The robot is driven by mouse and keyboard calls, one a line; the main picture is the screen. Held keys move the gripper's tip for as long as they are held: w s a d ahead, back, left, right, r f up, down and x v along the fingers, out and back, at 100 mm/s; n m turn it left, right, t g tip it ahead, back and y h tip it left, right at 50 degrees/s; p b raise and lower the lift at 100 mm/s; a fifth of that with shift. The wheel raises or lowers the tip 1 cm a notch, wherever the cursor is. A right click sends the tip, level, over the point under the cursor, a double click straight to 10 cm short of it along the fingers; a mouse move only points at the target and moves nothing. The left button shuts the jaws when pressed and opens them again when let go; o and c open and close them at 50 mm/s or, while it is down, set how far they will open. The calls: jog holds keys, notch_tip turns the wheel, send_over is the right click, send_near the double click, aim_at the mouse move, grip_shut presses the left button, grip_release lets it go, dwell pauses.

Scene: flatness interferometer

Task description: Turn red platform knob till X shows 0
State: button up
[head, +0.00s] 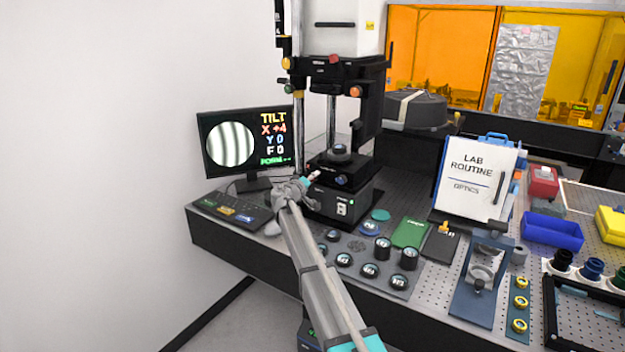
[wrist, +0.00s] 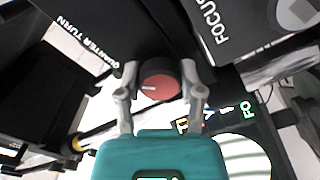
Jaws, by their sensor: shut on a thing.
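The red platform knob (wrist: 158,88) shows in the wrist view, with a white mark on its red face pointing left. My gripper (wrist: 160,82) has its two grey fingers closed on the knob's dark rim, one on each side. In the head view my gripper (head: 311,177) is at the front left of the black platform (head: 341,168), and the knob is hidden there. The monitor (head: 246,143) reads TILT, X +4, Y 0 and F 0, beside a round picture of upright dark and light stripes.
A keypad (head: 232,211) lies in front of the monitor. Several round optics lie on a grey mat (head: 402,290) to the right of my arm. A clipboard sign (head: 476,178) stands further right. The interferometer's column rises behind the platform. A white wall is at the left.

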jog(key=n, duration=0.4)
jog(key=shift+n, duration=0.4)
jog(key=shift+r+n, duration=0.1)
jog(key=shift+n, duration=1.9)
jog(key=o, duration=1.2)
jog(key=shift+s, duration=0.1)
jog(key=v, duration=1.1)
jog(key=shift+s+a, duration=0.25)
jog(key=shift+s, duration=0.05)
